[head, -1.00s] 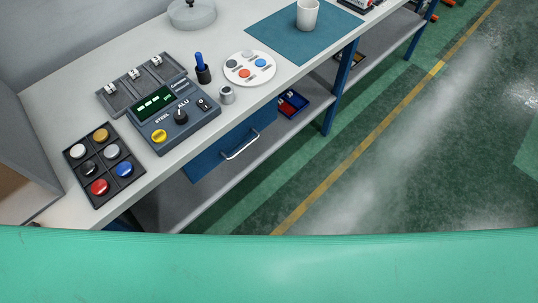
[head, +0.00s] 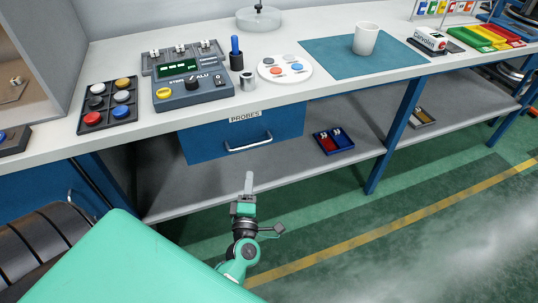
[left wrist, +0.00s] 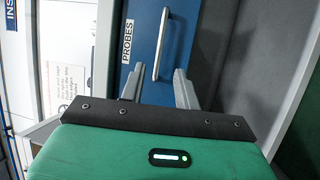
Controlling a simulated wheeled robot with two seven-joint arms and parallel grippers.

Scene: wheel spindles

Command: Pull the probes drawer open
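The blue probes drawer (head: 205,145) sits under the workbench top, with a white label reading PROBES. Its front looks flush below the bench edge, so it looks shut. Its silver bar handle (head: 248,145) runs across the front. My left gripper (head: 249,182) is in front of the drawer and a little below the handle in the head view. In the left wrist view its two fingers (left wrist: 160,90) are spread apart and empty. There the handle (left wrist: 161,44) lies ahead, in line with the gap between them, apparently not touching. My right gripper is not in view.
The bench top (head: 330,88) carries a control box (head: 190,92), a button tray (head: 108,105), a white disc (head: 285,69) and a mug (head: 365,39) on a teal mat (head: 340,65). A lower shelf (head: 280,165) holds a blue and red bin (head: 334,141). Floor in front is clear.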

